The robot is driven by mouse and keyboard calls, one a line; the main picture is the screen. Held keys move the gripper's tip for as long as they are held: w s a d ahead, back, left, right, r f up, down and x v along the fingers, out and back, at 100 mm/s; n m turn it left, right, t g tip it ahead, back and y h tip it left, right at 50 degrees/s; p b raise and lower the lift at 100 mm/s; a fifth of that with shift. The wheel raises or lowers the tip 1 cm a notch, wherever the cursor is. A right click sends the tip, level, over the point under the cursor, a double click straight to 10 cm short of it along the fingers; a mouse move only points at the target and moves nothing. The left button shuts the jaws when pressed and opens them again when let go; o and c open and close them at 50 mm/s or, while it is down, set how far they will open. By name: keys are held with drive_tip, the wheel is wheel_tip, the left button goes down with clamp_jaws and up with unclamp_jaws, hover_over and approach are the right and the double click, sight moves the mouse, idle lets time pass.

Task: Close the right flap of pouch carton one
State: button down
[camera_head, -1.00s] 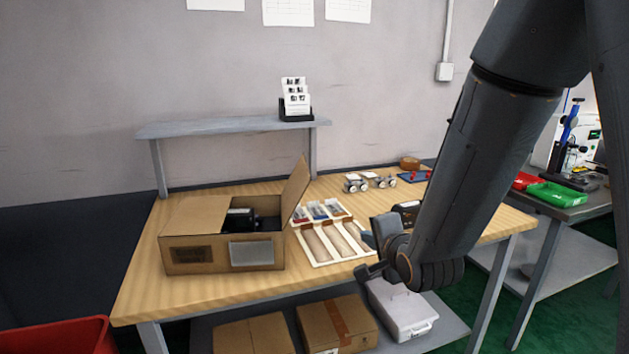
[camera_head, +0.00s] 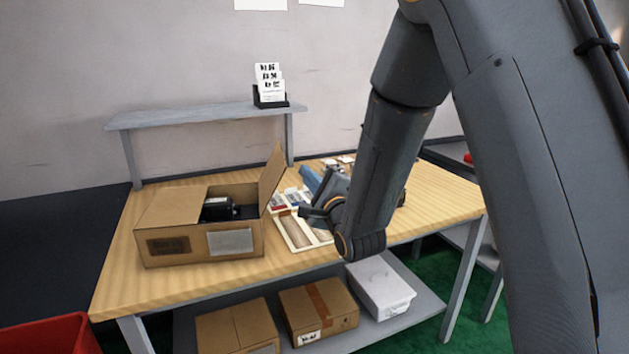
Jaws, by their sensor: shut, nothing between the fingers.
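The brown pouch carton (camera_head: 160,228) stands on the left part of the wooden table, with a pale pouch on its front. Its left flap (camera_head: 172,204) lies flat over the left half. Its right flap (camera_head: 271,179) stands up, leaning slightly outward to the right. A black device (camera_head: 217,209) shows inside through the open right half. My gripper (camera_head: 308,182) is shut and empty, just right of the raised flap in the picture and over the white tray. A gap shows between it and the flap. My arm's wrist partly hides the fingers.
A white tray (camera_head: 289,245) with compartments lies right of the carton, partly hidden by my arm. A grey shelf (camera_head: 200,115) with a card holder (camera_head: 270,88) stands behind. Boxes and a white case (camera_head: 381,287) sit below. The table's front left is clear.

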sight(270, 175)
drive_tip(key=a, duration=0.1)
drive_tip(key=w+a+r+p, duration=0.1)
drive_tip(key=a, duration=0.1)
drive_tip(key=a+r, duration=0.1)
drive_tip(key=shift+w+a+p, duration=0.2)
drive_tip(key=shift+w+p, duration=0.05)
drive_tip(key=shift+p, duration=0.05)
